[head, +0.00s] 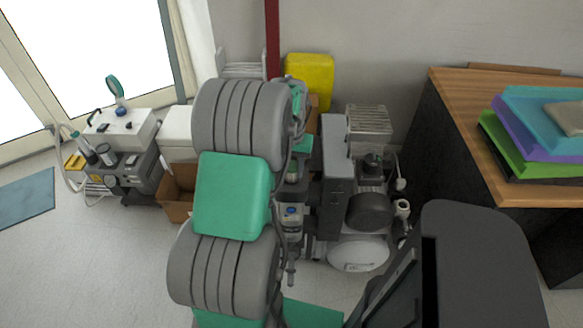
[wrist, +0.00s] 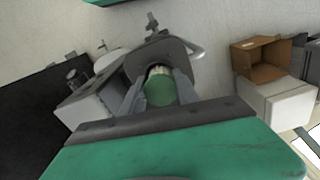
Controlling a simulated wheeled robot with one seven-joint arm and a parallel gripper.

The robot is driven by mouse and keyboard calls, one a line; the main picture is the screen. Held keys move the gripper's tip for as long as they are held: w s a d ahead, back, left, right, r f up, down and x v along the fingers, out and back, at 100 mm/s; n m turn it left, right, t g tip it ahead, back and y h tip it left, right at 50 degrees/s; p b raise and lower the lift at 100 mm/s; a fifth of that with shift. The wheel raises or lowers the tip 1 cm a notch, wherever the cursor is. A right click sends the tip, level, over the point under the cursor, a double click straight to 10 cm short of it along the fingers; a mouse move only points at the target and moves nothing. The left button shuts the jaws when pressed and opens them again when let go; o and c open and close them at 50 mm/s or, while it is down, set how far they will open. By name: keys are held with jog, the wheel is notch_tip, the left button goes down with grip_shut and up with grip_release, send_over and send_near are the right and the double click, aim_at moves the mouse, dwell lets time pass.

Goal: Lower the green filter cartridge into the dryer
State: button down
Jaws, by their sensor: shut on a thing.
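The green filter cartridge (wrist: 161,92) shows in the wrist view as a round green cap with a pale band at its far side. My gripper (wrist: 159,88) is shut on it, one grey finger on each side. A grey rounded housing with a metal handle (wrist: 180,49) lies just beyond the cartridge. I cannot tell whether the cartridge's far end is inside it or above it. In the head view my arm hides most of my gripper and the cartridge. A slim grey unit with a blue label (head: 291,212), perhaps the dryer, stands beside the compressor.
The compressor (head: 368,210) and its tall grey box (head: 335,175) stand to the right of my arm. A yellow container (head: 309,80) is behind. A wooden-topped desk (head: 470,120) is at right. A cardboard box (wrist: 262,58) and a white box (wrist: 278,102) stand at right in the wrist view.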

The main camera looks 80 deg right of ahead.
jog(key=shift+f, duration=0.35)
jog(key=shift+r+p, duration=0.45)
jog(key=shift+r, duration=0.35)
jog(key=shift+f, duration=0.1)
jog(key=shift+f+b, duration=0.3)
jog(key=shift+f, duration=0.3)
jog(key=c, duration=0.8)
grip_release()
jog(key=shift+c, duration=0.2)
notch_tip(320, 180, up, 8)
jog(key=shift+f, duration=0.15)
